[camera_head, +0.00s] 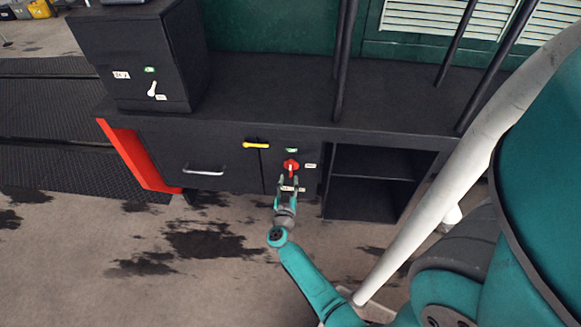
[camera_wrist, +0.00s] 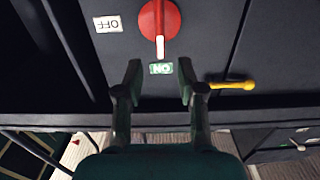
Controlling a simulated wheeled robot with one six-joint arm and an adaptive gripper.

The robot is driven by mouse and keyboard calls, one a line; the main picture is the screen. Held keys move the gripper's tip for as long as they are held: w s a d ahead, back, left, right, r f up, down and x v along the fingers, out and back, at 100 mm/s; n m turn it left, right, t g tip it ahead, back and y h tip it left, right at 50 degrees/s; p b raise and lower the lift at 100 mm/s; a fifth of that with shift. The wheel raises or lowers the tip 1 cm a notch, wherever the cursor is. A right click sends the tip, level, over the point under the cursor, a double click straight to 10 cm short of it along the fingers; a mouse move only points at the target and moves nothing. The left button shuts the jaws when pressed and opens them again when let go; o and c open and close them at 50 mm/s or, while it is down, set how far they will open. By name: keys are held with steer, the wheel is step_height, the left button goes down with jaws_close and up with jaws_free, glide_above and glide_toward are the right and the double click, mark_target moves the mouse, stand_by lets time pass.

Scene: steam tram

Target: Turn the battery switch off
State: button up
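The battery switch is a round red knob (camera_head: 291,166) on the dark cabinet front, left of the open shelves. In the wrist view, which is upside down, the red knob (camera_wrist: 158,20) is at the top. Its white pointer is directed at the green ON label (camera_wrist: 161,68). A white OFF label (camera_wrist: 108,24) is to its left there; in the head view this label (camera_head: 310,166) is right of the knob. My gripper (camera_head: 289,181) is in front of the panel, just below the knob. Its two fingers (camera_wrist: 160,76) are apart with nothing between them.
A yellow handle (camera_head: 256,145) is left of the knob, with a silver drawer handle (camera_head: 204,171) farther left. A dark box (camera_head: 137,62) with a white lever (camera_head: 152,89) stands on the counter. Dark poles (camera_head: 343,70) rise from the counter. Open shelves (camera_head: 370,162) lie right.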

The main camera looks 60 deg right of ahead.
mark_target(290, 167)
steer(key=x, duration=0.7)
steer(key=shift+d, duration=0.15)
jaws_close()
